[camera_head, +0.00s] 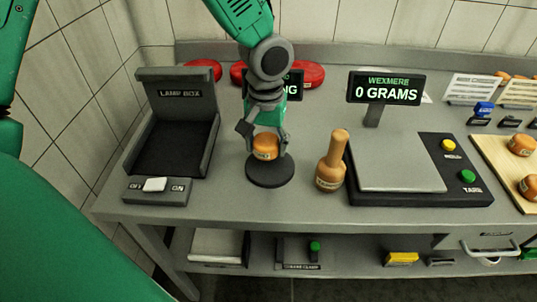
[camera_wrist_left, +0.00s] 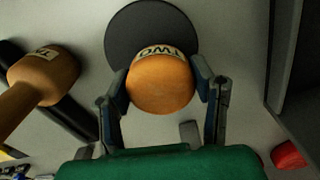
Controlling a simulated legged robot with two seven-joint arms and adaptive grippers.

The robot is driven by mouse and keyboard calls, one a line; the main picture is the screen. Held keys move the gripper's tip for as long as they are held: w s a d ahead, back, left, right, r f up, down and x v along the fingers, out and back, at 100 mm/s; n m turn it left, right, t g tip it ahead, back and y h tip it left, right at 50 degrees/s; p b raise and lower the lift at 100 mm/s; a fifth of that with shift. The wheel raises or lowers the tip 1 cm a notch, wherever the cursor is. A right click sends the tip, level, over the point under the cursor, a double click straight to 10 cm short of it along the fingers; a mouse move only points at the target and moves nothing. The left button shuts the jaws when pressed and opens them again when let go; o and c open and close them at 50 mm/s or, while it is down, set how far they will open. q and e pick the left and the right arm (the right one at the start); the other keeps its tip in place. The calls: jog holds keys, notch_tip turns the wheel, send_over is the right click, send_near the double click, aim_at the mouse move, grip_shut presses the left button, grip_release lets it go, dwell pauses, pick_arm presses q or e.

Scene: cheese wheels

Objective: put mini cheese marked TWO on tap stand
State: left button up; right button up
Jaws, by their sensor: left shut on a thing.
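My left gripper (camera_head: 265,150) is shut on a small orange mini cheese (camera_head: 265,146). The cheese sits over the round dark tap stand (camera_head: 270,176). I cannot tell whether it touches the stand. In the left wrist view the cheese (camera_wrist_left: 160,85) is between the two fingers (camera_wrist_left: 165,95), and its pale label reads TWO. The dark disc of the stand (camera_wrist_left: 125,35) shows behind it. My right gripper is not in view.
A wooden mallet-like tool (camera_head: 330,165) stands just right of the stand. Further right is a scale (camera_head: 400,165) whose display (camera_head: 386,88) reads 0 GRAMS. A lamp box (camera_head: 170,140) is to the left. A wooden board (camera_head: 500,160) with more cheeses is at the right edge.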

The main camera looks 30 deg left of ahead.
aim_at(273, 157)
pick_arm(q)
jog(key=f, duration=0.3)
jog(key=shift+s+d, duration=0.1)
jog(key=shift+d, duration=0.2)
jog(key=shift+d+r, duration=0.1)
jog(key=shift+d, duration=0.65)
jog(key=o, duration=1)
jog(key=shift+a, duration=0.2)
jog(key=shift+o, duration=1)
jog(key=shift+a+f, duration=0.25)
jog(key=shift+a, duration=0.45)
jog(key=shift+d+r, duration=0.1)
jog(key=shift+d, duration=0.5)
jog(key=shift+d+r, duration=0.15)
jog(key=shift+r, duration=0.1)
jog(key=r, duration=0.7)
jog(key=r+p, duration=0.1)
jog(key=r, duration=0.3)
jog(key=shift+a+r, duration=0.1)
jog(key=shift+a, duration=0.3)
jog(key=shift+d+r, duration=0.35)
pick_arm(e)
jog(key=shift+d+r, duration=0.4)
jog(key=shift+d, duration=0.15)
pick_arm(q)
jog(key=shift+a, duration=0.1)
